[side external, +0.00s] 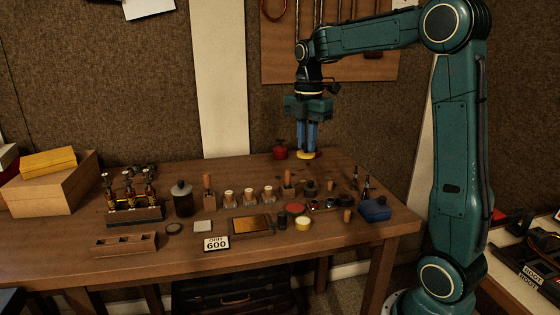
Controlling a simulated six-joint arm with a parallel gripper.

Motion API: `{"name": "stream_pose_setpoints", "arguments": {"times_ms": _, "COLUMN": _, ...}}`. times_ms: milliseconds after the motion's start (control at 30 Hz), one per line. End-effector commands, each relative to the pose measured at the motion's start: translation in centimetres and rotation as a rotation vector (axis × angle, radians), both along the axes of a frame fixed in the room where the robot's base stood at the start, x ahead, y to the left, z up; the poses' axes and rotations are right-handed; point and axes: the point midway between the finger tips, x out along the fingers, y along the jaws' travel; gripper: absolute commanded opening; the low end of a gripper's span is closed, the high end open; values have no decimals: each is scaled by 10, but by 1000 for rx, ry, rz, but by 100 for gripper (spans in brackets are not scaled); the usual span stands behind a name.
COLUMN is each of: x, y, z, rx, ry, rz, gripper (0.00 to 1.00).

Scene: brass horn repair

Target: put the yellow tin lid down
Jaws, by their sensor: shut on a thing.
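The yellow tin lid (306,156) is a small flat yellow disc near the back edge of the wooden table (345,230). My gripper (307,150) points straight down with its blue fingers shut on the lid. The lid looks roughly level. I cannot tell from this view whether it touches the table or hangs just above it. A small round tin (303,224) with a pale yellow top stands nearer the front.
A red container (280,152) stands close left of the lid. Several small bottles, a red disc (295,208), a brown-gold tray (252,225) and a blue box (375,210) crowd the middle and right.

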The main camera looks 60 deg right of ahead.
Motion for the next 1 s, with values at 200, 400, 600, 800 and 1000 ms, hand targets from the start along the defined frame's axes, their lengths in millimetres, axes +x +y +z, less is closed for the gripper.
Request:
{"name": "stream_pose_setpoints", "arguments": {"times_ms": 200, "x": -3, "y": -3, "z": -1, "rx": 0, "ry": 0, "rz": -2, "gripper": 0}}
{"name": "stream_pose_setpoints", "arguments": {"times_ms": 400, "x": -22, "y": -19, "z": -6, "rx": 0, "ry": 1, "rz": -5, "gripper": 0}}
{"name": "stream_pose_setpoints", "arguments": {"times_ms": 600, "x": -47, "y": -38, "z": -13, "rx": 0, "ry": 0, "rz": -5, "gripper": 0}}
{"name": "stream_pose_setpoints", "arguments": {"times_ms": 800, "x": -60, "y": -46, "z": -17, "rx": 0, "ry": -1, "rz": -1, "gripper": 0}}
{"name": "stream_pose_setpoints", "arguments": {"times_ms": 1000, "x": -60, "y": -46, "z": -20, "rx": 0, "ry": 1, "rz": 1, "gripper": 0}}
